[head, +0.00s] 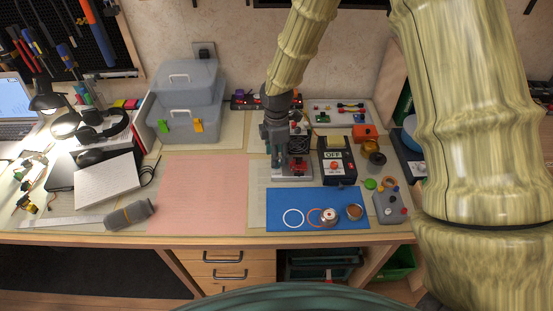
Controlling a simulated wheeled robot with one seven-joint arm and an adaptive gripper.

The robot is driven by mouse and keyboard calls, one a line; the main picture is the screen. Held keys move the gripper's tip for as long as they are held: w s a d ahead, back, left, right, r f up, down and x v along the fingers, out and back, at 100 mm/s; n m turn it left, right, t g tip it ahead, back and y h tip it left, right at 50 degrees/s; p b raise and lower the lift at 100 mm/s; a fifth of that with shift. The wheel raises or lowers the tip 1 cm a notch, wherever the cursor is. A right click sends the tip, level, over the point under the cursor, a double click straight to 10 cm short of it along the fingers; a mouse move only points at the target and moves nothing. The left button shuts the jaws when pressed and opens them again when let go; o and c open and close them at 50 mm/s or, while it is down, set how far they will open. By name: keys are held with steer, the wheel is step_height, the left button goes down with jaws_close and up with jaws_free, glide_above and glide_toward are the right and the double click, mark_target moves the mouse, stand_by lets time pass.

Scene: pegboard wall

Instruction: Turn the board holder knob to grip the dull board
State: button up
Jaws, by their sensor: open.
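My gripper (279,158) points down at the middle of the bench, at the left side of a small grey fixture, which looks like the board holder (292,178). The gripper is open. A red part (299,167) shows on the holder just right of the fingers. The gripper and wrist cover the holder's left and back parts. I cannot make out the knob or the dull board clearly, nor whether the fingers touch anything.
A black box marked OFF (337,172) stands close on the right. A blue mat (285,213) with rings lies in front, and a pink mat (195,195) is clear at left. A grey control box (389,207) and stacked clear cases (184,122) stand farther out.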

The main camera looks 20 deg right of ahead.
steer(key=shift+f, duration=1.6)
jaws_close()
